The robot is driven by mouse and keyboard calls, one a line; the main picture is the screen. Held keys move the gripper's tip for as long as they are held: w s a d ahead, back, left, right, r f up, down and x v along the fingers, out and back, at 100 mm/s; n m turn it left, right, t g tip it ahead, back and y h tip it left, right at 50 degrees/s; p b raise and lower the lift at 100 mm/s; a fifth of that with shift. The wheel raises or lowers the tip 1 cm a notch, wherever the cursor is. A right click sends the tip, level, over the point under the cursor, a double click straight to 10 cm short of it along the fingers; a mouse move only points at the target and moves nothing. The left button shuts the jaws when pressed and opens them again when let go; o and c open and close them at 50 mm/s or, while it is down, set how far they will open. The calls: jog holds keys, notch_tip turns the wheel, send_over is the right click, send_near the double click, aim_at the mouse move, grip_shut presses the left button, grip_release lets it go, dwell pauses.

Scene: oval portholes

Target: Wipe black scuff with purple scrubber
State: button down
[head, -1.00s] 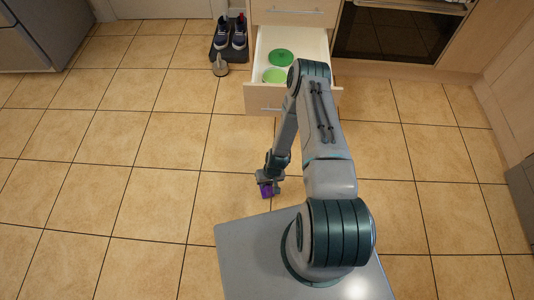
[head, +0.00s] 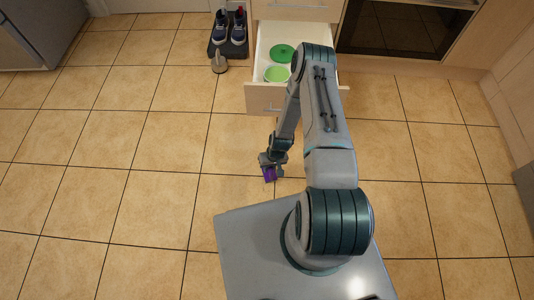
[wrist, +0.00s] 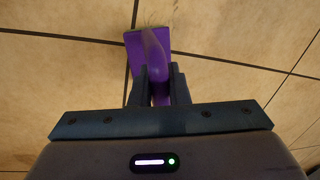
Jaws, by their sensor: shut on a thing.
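The purple scrubber (wrist: 150,50) is held by its handle between the two fingers of my gripper (wrist: 158,88). Its flat purple head points away from the gripper, over the tan tiles close to a dark grout line. In the head view the scrubber (head: 269,174) shows under my gripper (head: 272,160), low over the floor left of my arm. I cannot tell whether it touches the floor. A faint dark smudge (wrist: 148,20) lies just beyond the scrubber's head; I cannot tell whether it is the black scuff. No clear scuff shows in the head view.
An open drawer (head: 267,99) with green dishes (head: 277,74) stands beyond my arm. An oven (head: 395,30) is at back right. Floor at left is clear.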

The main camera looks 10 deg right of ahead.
jog(key=r+p, duration=0.1)
jog(key=r, duration=0.2)
jog(key=shift+w+d+r+p, duration=0.1)
jog(key=shift+w+r+p, duration=0.15)
jog(key=shift+p, duration=0.15)
jog(key=shift+s+r+p, duration=0.1)
jog(key=shift+r+p, duration=1.6)
jog(key=shift+r, duration=0.8)
